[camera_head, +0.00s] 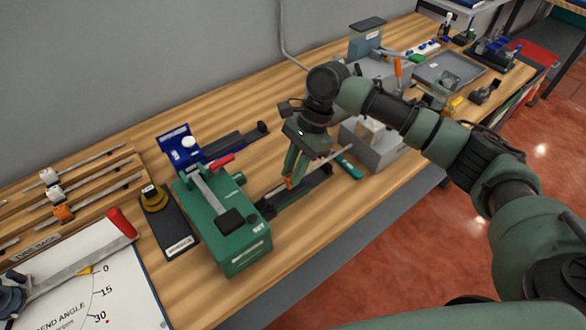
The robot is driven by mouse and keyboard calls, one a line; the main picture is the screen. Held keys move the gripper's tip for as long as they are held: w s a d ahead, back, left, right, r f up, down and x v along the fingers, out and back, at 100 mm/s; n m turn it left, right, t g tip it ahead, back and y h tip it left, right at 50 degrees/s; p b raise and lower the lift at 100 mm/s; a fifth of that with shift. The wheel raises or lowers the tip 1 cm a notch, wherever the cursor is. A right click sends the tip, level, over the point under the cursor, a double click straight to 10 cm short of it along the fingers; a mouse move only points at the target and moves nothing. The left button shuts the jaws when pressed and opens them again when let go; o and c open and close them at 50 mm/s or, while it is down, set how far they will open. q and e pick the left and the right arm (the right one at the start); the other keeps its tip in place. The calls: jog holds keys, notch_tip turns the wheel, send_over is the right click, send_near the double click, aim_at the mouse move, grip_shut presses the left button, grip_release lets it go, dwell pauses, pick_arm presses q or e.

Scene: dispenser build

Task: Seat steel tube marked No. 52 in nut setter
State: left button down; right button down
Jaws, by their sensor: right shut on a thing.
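My right gripper (289,183) reaches in from the right and is shut on a thin steel tube (340,152). The tube slants over the dark rail to the right of the green machine. Its number cannot be read from here. The green machine (238,243), with a red-tipped lever on top and a small label that seems to start with "NUT", looks like the nut setter. The tube's left end is near the machine's right side; I cannot tell whether it touches. My left gripper is not in view.
A wooden tube rack (95,180) with several tubes lies at the left. A bend-angle board (75,285) with a red-handled lever is in front of it. A blue device (178,143) stands behind the green machine.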

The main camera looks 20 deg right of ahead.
aim_at(277, 190)
jog(key=shift+f+p, duration=0.45)
jog(key=shift+f, duration=0.2)
dwell(0.7)
jog(key=shift+s+a+p, duration=0.25)
jog(key=shift+a+p, duration=0.4)
jog(key=shift+p, duration=0.05)
jog(key=shift+s+a+p, duration=0.3)
jog(key=shift+a+p, duration=0.3)
jog(key=shift+p, duration=0.15)
jog(key=shift+s+a+p, duration=0.25)
jog(key=shift+a+p, duration=0.4)
jog(key=shift+p, duration=0.05)
jog(key=c, duration=0.9)
grip_release()
jog(key=shift+w, duration=0.1)
notch_tip(277, 190, up, 5)
jog(key=p, duration=0.6)
jog(key=shift+f, duration=0.1)
jog(key=shift+r+p, duration=0.7)
jog(key=shift+r, duration=0.4)
